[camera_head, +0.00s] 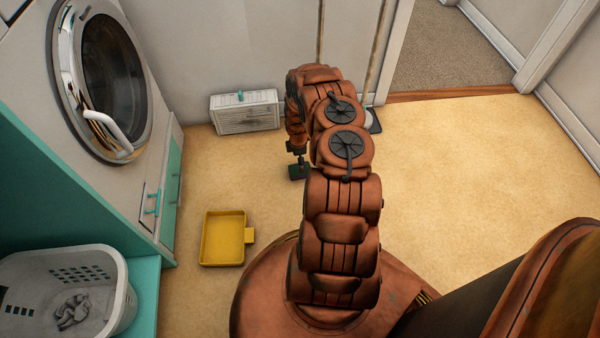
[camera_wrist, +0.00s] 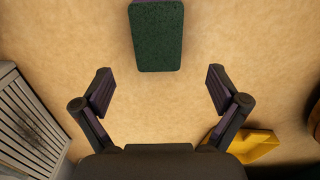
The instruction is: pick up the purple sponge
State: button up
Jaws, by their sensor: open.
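In the head view the sponge (camera_head: 299,172) is a small dark green shape on the floor below my gripper (camera_head: 296,151), which my arm partly hides.
A yellow dustpan (camera_head: 224,238) lies on the floor at left. A white vented box (camera_head: 245,112) stands by the wall. A washing machine (camera_head: 100,85) and a laundry basket (camera_head: 105,285) are at left. Poles (camera_head: 378,50) lean behind my arm. Floor at right is clear.

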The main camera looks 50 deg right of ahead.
aim_at(293, 169)
jog(key=shift+w+d+f+b, duration=0.1)
jog(key=shift+f+b, duration=0.8)
jog(key=shift+f, duration=1.05)
jog(key=shift+d+f+b, duration=0.1)
jog(key=shift+f+b, duration=0.8)
jog(key=shift+f, duration=1)
jog(key=shift+r, duration=0.1)
jog(key=c, duration=0.8)
